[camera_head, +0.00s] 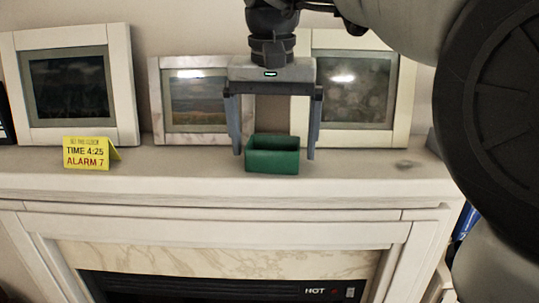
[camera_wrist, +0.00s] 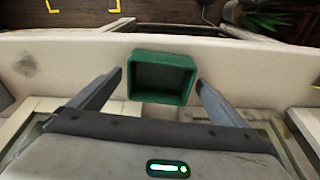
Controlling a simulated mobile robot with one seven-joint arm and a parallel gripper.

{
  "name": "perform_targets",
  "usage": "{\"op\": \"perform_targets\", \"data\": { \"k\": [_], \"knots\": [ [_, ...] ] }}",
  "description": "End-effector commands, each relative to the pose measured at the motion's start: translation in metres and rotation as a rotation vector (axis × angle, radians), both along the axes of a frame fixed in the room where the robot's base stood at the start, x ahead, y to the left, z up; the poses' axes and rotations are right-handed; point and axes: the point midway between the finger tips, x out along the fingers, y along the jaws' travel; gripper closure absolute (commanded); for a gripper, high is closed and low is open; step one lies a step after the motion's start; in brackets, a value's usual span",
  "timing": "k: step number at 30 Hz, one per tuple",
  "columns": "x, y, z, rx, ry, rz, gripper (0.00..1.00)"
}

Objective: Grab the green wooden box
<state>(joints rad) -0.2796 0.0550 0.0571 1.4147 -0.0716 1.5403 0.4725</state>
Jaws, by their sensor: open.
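The green wooden box (camera_head: 272,155) is a small open-topped box standing on the mantel shelf, near its right half. In the wrist view the box (camera_wrist: 161,77) shows its empty inside, between and slightly beyond the fingertips. My gripper (camera_head: 273,154) is open, pointing down, with one finger on each side of the box. In the wrist view gaps show between the box and both fingers of my gripper (camera_wrist: 159,80). The fingertips reach about the height of the box in the head view. Nothing is held.
Three framed pictures lean on the wall behind: left (camera_head: 71,88), middle (camera_head: 167,95) and right (camera_head: 400,92). A yellow folded sign (camera_head: 90,152) stands on the left of the mantel shelf (camera_head: 200,172). The shelf is clear between the sign and the box. A fireplace (camera_head: 215,288) lies below.

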Motion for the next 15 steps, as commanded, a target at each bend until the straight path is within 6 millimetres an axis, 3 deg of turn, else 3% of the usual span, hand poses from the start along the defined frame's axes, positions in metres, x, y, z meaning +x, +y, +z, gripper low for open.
{"op": "perform_targets", "data": {
  "k": [3,10,15],
  "knots": [
    [0.0008,-0.0003,-0.0089,0.0,-0.001,0.0,0.04],
    [0.0013,-0.0003,-0.0093,0.001,-0.002,0.0,0.04],
    [0.0012,-0.0003,-0.0092,0.001,-0.002,0.0,0.33]
  ]
}}
